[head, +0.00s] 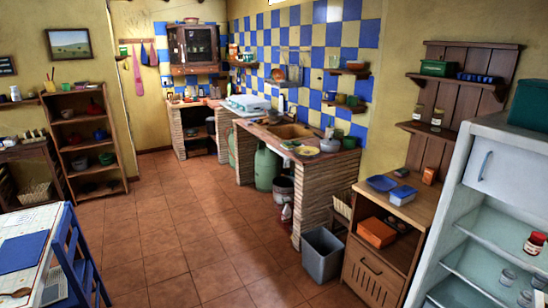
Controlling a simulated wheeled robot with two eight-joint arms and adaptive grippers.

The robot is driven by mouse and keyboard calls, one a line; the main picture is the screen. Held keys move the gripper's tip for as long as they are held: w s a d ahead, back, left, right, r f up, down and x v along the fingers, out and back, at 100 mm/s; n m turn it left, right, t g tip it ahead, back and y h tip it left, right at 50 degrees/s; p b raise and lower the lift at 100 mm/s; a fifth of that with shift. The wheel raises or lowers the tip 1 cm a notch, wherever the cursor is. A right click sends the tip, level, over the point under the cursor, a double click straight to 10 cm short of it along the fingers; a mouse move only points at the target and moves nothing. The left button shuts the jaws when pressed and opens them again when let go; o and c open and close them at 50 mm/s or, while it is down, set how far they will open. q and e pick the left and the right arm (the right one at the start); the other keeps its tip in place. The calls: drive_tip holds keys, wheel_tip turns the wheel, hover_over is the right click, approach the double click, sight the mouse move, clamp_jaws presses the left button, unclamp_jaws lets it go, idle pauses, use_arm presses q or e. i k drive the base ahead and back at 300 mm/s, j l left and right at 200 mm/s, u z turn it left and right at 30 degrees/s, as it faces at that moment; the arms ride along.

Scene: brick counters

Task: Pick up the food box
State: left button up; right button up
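No box can be read as the food box for certain. Several box-like things are on the low wooden cabinet (374,272) at the right. An orange box (376,232) lies in its open shelf. A blue and white box (402,195) lies on its top, with a small orange-brown box (429,176) standing behind it. A green box (438,68) sits on the wall shelf above. Any labels are too small to read. Neither of my grippers is in view.
The tiled floor (190,235) is clear in the middle. A grey bin (322,254) stands left of the cabinet. An open fridge (480,262) is at the right. A blue chair (72,252) and table (28,222) are at the left. Brick counters (313,200) stand behind.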

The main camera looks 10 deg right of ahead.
sight(398, 202)
drive_tip(key=i+z, duration=0.75)
drive_tip(key=i, duration=0.15)
drive_tip(key=i+j+z, duration=0.2)
drive_tip(key=i+z, duration=0.95)
drive_tip(key=i+j+z, duration=0.25)
drive_tip(key=z, duration=0.2)
drive_tip(key=i+j+z, duration=0.4)
